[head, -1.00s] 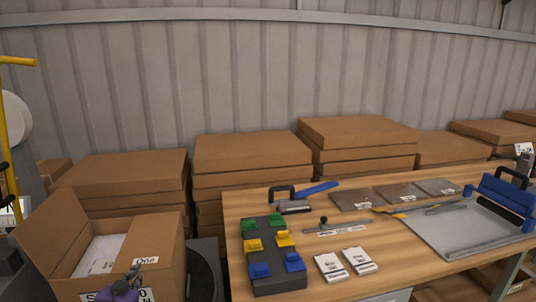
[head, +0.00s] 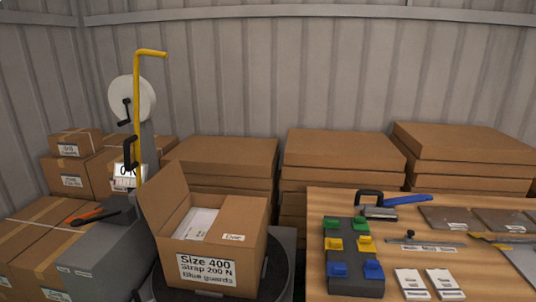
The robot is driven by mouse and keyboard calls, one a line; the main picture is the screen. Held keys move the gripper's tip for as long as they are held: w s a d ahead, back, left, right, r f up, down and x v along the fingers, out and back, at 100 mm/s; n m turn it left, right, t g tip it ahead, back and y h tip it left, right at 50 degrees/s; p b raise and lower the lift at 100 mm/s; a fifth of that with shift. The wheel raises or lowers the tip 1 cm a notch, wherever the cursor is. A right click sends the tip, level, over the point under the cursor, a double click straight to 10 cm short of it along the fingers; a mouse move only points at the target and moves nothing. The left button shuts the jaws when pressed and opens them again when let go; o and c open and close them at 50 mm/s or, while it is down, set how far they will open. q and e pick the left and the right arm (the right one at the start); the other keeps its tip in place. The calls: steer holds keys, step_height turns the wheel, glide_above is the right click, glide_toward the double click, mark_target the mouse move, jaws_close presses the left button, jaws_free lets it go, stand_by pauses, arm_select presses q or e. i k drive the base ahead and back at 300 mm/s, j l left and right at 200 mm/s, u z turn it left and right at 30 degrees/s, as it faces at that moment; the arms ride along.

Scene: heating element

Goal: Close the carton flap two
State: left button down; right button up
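The right flap (head: 245,215) lies folded flat over the right part of the opening, with a small label that seems to read "One". White papers or packets (head: 197,223) show inside, between the flaps. No flap in view is clearly marked "Two". Neither of my grippers shows in the head view now.
The carton sits on a dark round turntable (head: 272,282). A strapping stand with a yellow pole (head: 137,115) and white reel is behind left; a grey box (head: 98,262) is at left. The wooden bench (head: 318,208) with coloured guards (head: 335,228) is right.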

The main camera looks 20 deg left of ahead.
mark_target(160, 196)
steer(key=u, duration=1.4)
